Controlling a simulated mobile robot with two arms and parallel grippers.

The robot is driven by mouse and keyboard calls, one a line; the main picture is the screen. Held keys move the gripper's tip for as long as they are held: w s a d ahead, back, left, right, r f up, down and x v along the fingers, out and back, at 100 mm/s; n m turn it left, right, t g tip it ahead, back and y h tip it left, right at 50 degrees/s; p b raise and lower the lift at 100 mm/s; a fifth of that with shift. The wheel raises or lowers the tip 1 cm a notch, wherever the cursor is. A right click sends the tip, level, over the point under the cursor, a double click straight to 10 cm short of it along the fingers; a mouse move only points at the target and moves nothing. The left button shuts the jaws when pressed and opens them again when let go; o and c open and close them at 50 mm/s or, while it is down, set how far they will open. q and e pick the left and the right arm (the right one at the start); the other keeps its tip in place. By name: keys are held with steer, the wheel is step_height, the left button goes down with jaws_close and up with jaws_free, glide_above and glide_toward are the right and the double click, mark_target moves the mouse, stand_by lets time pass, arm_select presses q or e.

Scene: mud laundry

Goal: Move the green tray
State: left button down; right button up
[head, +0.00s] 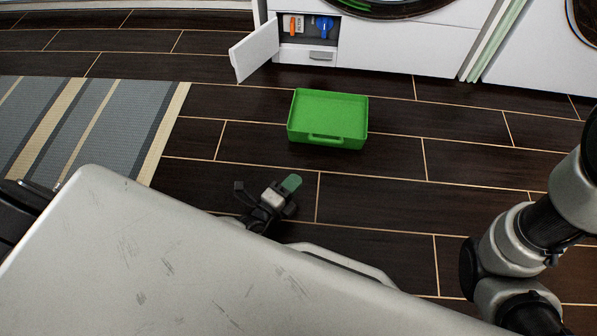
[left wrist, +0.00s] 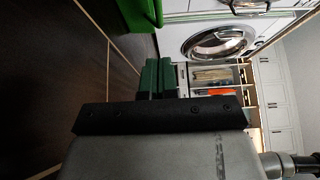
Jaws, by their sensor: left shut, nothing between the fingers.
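The green tray (head: 328,118) lies upright and empty on the dark floor in front of the white machines, with its handle side towards me. Its green side also shows at the top of the left wrist view (left wrist: 138,14). My left gripper (head: 291,184) is low over the floor, nearer to me than the tray and a little left of it. Its green fingers are together with nothing between them, and they also show in the left wrist view (left wrist: 157,77). A gap of floor separates them from the tray. My right arm shows at the right edge, but its gripper is out of view.
A white machine (head: 420,52) stands behind the tray, with a small flap (head: 255,48) open at its lower left. A striped rug (head: 85,120) lies at the left. The floor around the tray is clear.

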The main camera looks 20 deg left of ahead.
arm_select(q)
steer(key=b, duration=0.4)
glide_toward(317, 141)
steer(key=w+d, duration=0.1)
steer(key=d, duration=0.1)
steer(key=w+d, duration=0.2)
steer(key=shift+w+d+f, duration=0.1)
steer(key=shift+w+f, duration=0.05)
steer(key=shift+w, duration=0.1)
steer(key=shift+w+a+b, duration=0.4)
steer(key=shift+w+a, duration=0.4)
steer(key=shift+w, duration=0.2)
steer(key=shift+w+a, duration=0.25)
steer(key=shift+w, duration=0.3)
